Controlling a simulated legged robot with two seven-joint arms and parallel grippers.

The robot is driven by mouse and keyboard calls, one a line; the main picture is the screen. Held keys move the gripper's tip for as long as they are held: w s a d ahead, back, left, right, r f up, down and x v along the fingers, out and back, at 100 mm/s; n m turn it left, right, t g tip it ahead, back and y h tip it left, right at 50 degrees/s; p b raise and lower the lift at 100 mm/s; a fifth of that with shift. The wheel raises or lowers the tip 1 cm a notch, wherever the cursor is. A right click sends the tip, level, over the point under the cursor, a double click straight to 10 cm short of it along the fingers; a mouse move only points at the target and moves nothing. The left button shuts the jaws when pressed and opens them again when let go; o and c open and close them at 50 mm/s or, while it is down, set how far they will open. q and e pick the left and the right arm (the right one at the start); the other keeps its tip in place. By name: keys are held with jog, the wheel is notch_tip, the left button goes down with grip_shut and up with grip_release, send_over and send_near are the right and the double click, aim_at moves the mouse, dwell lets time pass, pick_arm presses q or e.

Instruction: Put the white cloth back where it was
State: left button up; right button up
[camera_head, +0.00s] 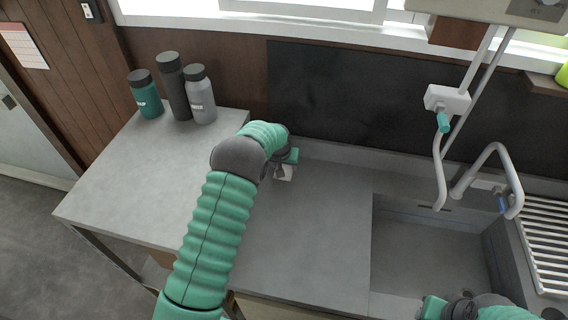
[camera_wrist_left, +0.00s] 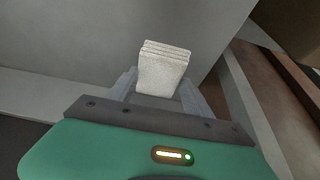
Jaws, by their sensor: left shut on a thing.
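The white cloth (camera_wrist_left: 164,70) is a folded, layered pad held between the fingers of my left gripper (camera_wrist_left: 160,95) in the left wrist view. In the head view, my left gripper (camera_head: 287,166) is over the back left part of the grey counter, and a small piece of the cloth (camera_head: 285,174) shows below it. The gripper is shut on the cloth. I cannot tell whether the cloth touches the counter. My right gripper (camera_head: 433,307) is partly in view at the bottom, over the sink; its fingers are not clear.
Several bottles (camera_head: 172,90) stand at the back of the left table (camera_head: 130,180). The sink (camera_head: 425,250) lies to the right, with a faucet (camera_head: 495,170), a hose and a slatted drainboard (camera_head: 548,240). The grey counter (camera_head: 310,235) is clear in front of the gripper.

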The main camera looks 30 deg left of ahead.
pick_arm(q)
jog(key=o, duration=0.9)
jog(key=shift+f, duration=0.15)
jog(key=o, duration=0.4)
jog(key=shift+a, duration=0.15)
jog(key=b+v, duration=0.1)
jog(key=v, duration=1.1)
jog(key=s+d+m, duration=0.1)
jog(key=s+d, duration=0.3)
jog(key=s, duration=0.5)
jog(key=s+d+f+m+g, duration=0.1)
jog(key=s+d, duration=0.3)
jog(key=s, duration=0.5)
jog(key=s+d+m+h, duration=0.1)
jog(key=s+d, duration=0.3)
jog(key=s, duration=0.6)
jog(key=shift+d+f+g, duration=0.2)
jog(key=shift+d+g, duration=0.05)
jog(key=shift+g, duration=0.15)
